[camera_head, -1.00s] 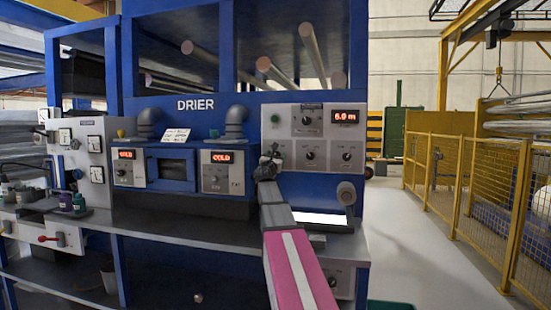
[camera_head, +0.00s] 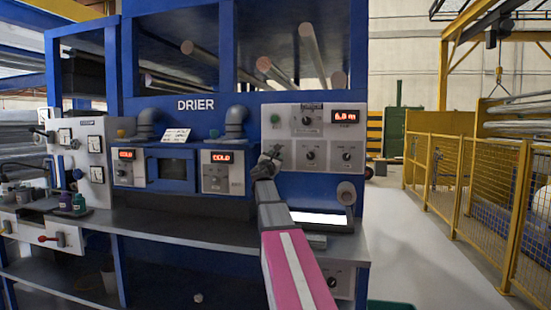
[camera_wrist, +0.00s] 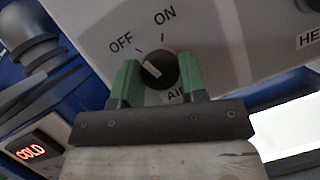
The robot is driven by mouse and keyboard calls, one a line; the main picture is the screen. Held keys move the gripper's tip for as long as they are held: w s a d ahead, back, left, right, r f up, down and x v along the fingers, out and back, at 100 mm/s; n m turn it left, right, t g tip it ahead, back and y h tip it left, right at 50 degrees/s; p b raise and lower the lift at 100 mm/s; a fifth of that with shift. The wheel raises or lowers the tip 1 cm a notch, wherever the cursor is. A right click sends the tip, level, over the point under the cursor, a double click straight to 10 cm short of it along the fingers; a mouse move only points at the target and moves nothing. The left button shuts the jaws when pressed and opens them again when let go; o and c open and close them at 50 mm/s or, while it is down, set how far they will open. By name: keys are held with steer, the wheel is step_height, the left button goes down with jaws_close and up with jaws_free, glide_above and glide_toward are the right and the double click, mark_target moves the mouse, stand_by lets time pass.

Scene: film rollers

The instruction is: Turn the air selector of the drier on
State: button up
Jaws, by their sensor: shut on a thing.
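The air selector (camera_wrist: 160,70) is a round dark knob on a light grey panel in the wrist view. Its pale pointer mark slants up and left toward the OFF label (camera_wrist: 121,43). The ON label (camera_wrist: 165,15) is above it, and the AIR label below is partly hidden. My gripper (camera_wrist: 160,74) has a green finger on each side of the knob and is shut on it. In the head view my gripper (camera_head: 271,155) is at the left of the control panel (camera_head: 328,125) of the drier (camera_head: 258,98), covering the selector there.
Other knobs (camera_head: 310,153) sit right of my gripper on the panel, below a red display (camera_head: 346,116). Left is an oven-like unit (camera_head: 171,170) with COLD displays. A shelf (camera_head: 180,228) runs below. Yellow mesh fencing (camera_head: 470,190) stands right, beside open floor.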

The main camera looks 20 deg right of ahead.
steer(key=shift+a+m+g+h, duration=0.15)
steer(key=shift+m+g, duration=0.7)
steer(key=shift+m, duration=1.2)
steer(key=shift+d+m+g+h, duration=0.1)
steer(key=shift+m+g+h, duration=0.15)
steer(key=shift+m+g, duration=1.25)
steer(key=shift+a+m+g+h, duration=0.1)
steer(key=shift+m+g+h, duration=0.15)
steer(key=shift+m, duration=2.4)
steer(key=o, duration=0.9)
steer(key=v, duration=1)
steer(key=shift+s+a, duration=0.15)
steer(key=shift+a, duration=0.15)
